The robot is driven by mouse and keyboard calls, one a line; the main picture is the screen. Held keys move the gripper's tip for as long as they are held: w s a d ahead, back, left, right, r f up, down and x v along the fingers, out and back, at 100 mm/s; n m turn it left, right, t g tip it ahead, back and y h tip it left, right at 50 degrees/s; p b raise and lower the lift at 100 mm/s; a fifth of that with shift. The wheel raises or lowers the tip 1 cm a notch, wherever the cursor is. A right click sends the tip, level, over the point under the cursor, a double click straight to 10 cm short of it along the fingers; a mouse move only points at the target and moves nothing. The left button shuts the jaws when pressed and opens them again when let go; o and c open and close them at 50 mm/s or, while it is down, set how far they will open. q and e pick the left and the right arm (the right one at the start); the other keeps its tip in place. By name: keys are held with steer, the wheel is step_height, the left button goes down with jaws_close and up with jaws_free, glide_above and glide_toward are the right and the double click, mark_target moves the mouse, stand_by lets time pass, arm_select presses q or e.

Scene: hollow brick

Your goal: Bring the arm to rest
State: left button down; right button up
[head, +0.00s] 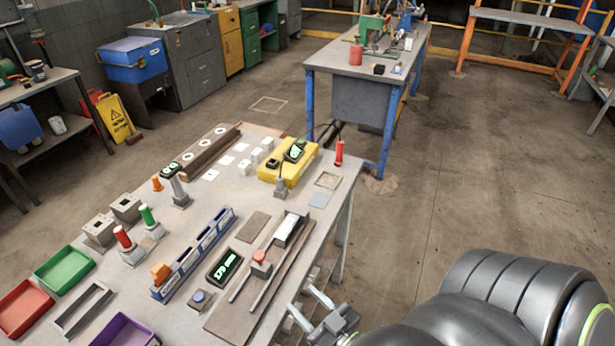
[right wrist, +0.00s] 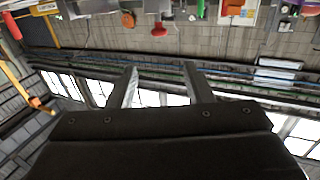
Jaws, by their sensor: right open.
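My right gripper (head: 308,311) is beside the front right edge of the grey workbench (head: 226,216) in the head view, with its arm coming in from the lower right. Its two fingers are spread apart and nothing is between them. In the right wrist view the open fingers of the gripper (right wrist: 170,82) show against a wall with windows, and the picture is upside down. My left gripper is not in the head view.
The bench holds a red tray (head: 24,308), a green tray (head: 65,268), a blue rack (head: 195,256), a yellow box (head: 273,178) and a red-knobbed slider fixture (head: 259,264) near the gripper. A second table (head: 345,62) stands behind. The floor (head: 470,180) at right is clear.

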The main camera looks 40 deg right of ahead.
stand_by(0.5)
steer(key=s+d+f+g+h+b, duration=0.1)
steer(key=s+f+g, duration=0.25)
steer(key=f, duration=0.95)
steer(key=s+d+f+g+b, duration=0.15)
steer(key=f+g, duration=0.25)
steer(key=f, duration=1)
steer(key=s+d+f+g+b, duration=0.1)
steer(key=s+f+g, duration=0.8)
steer(key=s+f, duration=0.9)
steer(key=shift+s+f+m+b, duration=0.35)
steer(key=shift+s+b, duration=0.15)
steer(key=shift+s, duration=0.7)
